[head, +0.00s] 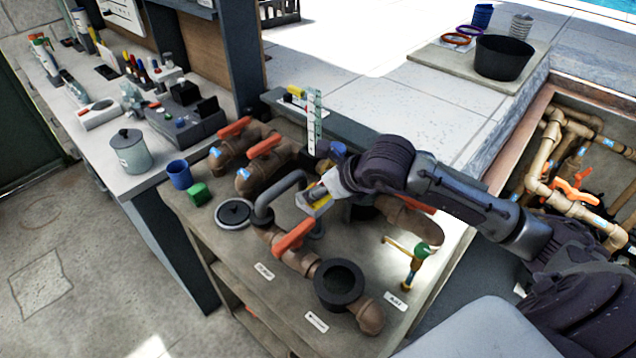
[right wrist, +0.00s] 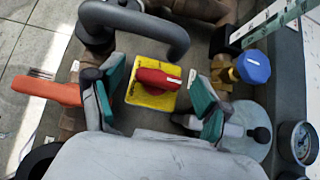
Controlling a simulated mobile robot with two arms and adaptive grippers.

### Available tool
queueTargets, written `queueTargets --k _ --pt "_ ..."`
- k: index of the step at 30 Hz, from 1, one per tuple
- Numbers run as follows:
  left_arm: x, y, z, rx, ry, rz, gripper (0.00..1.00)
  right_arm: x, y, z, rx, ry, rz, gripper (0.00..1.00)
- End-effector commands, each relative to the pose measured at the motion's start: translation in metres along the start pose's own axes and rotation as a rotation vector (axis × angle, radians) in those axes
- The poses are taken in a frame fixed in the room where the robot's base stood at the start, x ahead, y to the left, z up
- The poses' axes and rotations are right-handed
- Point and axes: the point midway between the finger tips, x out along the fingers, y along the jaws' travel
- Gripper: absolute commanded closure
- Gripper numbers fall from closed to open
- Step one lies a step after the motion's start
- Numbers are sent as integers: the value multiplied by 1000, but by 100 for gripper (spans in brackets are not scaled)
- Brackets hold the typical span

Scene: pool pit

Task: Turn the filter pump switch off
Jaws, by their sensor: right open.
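The filter pump switch is a red rotary knob (right wrist: 158,77) with a small white mark, on a yellow plate (right wrist: 145,98) in the right wrist view. My right gripper (right wrist: 157,100) is open, with one teal-padded finger on each side of the knob. Gaps show between the pads and the knob, so it appears apart from them. In the head view my right gripper (head: 318,197) is over the middle of the pipe bench, beside the grey bent pipe (head: 280,185), and mostly hides the switch. My left gripper is in neither view.
Brown pipes with orange-red handles (head: 294,237) crowd the bench around my gripper. A blue knob (right wrist: 253,67) and a pressure gauge (right wrist: 299,142) are close on the right in the wrist view. A black open fitting (head: 339,283) stands nearer the front.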

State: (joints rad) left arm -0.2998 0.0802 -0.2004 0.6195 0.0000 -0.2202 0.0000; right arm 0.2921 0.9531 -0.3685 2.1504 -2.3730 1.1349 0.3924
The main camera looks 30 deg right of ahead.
Motion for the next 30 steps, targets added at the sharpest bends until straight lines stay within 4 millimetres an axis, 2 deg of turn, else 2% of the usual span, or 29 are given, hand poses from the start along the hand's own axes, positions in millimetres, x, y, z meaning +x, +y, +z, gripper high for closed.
queueTargets --k 2,3,13,22,30 --pt "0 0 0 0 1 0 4 0 0 0 0 0 0 23" --pt "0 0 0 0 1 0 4 0 0 0 0 0 0 26" --pt "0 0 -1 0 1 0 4 0 0 0 1 0 0 81" --pt "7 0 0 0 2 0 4 1 -1 -1 -21 -1 21 83" --pt "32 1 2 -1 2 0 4 3 -4 -2 -128 -3 127 83"
